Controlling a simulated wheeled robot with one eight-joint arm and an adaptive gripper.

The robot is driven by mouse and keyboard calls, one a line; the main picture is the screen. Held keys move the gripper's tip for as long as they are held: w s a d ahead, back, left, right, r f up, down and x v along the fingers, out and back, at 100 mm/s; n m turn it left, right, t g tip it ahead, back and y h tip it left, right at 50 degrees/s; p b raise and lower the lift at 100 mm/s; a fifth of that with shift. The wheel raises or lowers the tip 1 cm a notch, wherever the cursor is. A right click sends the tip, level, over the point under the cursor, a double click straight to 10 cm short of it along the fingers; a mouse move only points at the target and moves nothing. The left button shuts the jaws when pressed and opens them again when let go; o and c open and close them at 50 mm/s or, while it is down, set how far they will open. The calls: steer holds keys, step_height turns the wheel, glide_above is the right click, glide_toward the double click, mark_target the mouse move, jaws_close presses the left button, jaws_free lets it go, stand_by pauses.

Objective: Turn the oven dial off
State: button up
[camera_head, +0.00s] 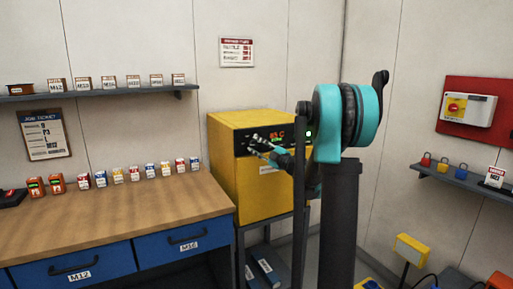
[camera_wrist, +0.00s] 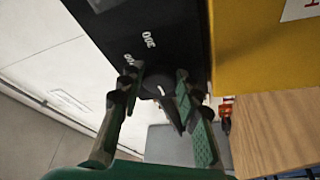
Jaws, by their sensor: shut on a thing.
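The oven is a yellow box (camera_head: 240,178) on a stand, with a black front panel that has a red display and a green light. In the wrist view its black panel (camera_wrist: 140,28) carries white numbers, one reading 300, and its yellow side is at the right. The dark dial (camera_wrist: 163,90) with a white mark sits between the fingers of my gripper (camera_wrist: 157,84). My gripper is shut on the dial. In the head view my gripper (camera_head: 262,146) is at the oven's front, and its fingers hide the dial, so its setting cannot be read there.
A wooden workbench (camera_head: 110,218) with blue drawers and several small boxes stands left of the oven. A wall shelf (camera_head: 100,94) holds more boxes. At the right are a red panel with a switch (camera_head: 467,108) and a shelf with padlocks (camera_head: 443,165).

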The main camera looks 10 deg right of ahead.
stand_by(0.5)
steer(key=o, duration=1.1)
steer(key=shift+s+d, duration=0.1)
steer(key=v, duration=1.1)
steer(key=shift+s+d+f, duration=0.1)
steer(key=shift+s+d, duration=0.15)
steer(key=shift+s, duration=0.1)
